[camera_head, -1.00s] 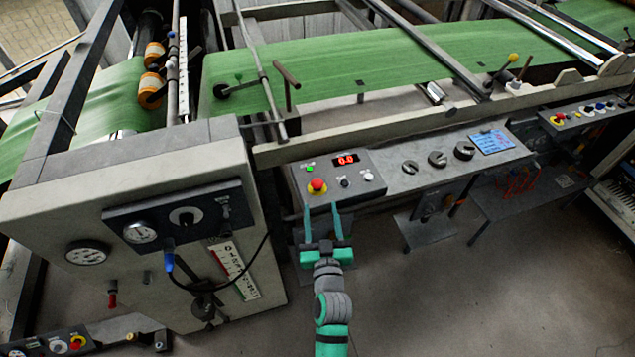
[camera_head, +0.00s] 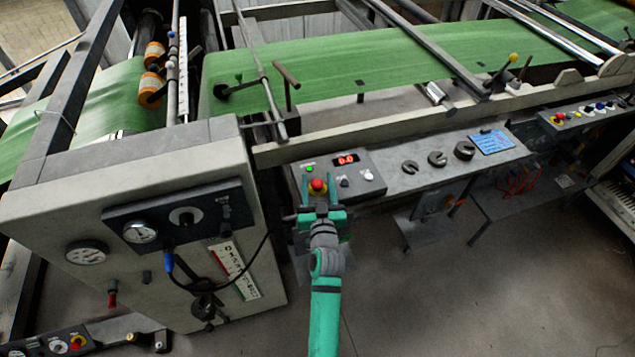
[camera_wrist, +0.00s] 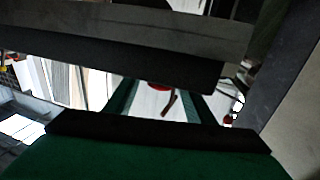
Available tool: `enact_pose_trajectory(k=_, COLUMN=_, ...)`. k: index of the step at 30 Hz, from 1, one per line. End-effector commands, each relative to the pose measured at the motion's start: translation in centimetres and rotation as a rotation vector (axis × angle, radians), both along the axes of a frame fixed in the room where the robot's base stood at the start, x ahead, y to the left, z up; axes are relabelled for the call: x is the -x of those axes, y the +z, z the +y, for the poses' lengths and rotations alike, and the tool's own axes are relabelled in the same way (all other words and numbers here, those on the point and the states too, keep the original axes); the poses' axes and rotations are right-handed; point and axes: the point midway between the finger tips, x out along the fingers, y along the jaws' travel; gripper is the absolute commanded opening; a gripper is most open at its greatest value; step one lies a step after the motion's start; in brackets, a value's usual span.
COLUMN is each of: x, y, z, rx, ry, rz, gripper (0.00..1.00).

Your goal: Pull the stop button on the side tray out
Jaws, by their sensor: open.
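The red stop button (camera_head: 317,185) sits at the front left of a dark control box (camera_head: 372,163) on the side tray (camera_head: 408,184). A yellow part shows around its base. My gripper (camera_head: 319,189) is open, with one teal finger on each side of the button in the head view. Whether the fingers touch it I cannot tell. In the wrist view, a small piece of the red button (camera_wrist: 160,86) shows between the two fingertips (camera_wrist: 161,93). Most of the button is hidden there.
The box also carries a green light (camera_head: 309,169), a red display (camera_head: 346,159) and two knobs. A large grey machine cabinet (camera_head: 150,270) stands close on the left.

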Motion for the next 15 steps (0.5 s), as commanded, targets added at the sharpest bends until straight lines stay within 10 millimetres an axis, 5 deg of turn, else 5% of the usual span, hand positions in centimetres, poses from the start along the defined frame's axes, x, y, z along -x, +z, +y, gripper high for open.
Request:
enact_pose_trajectory(k=6, x=-0.02, y=0.00, z=0.01, rx=0.000, ry=0.000, rz=0.000, gripper=0.49)
enact_pose_trajectory(k=12, x=0.00, y=0.00, z=-0.01, rx=0.000, ry=0.000, rz=0.000, gripper=0.01)
enact_pose_trajectory(k=15, x=0.00, y=0.08, z=-0.02, rx=0.000, ry=0.000, rz=-0.001, gripper=0.00)
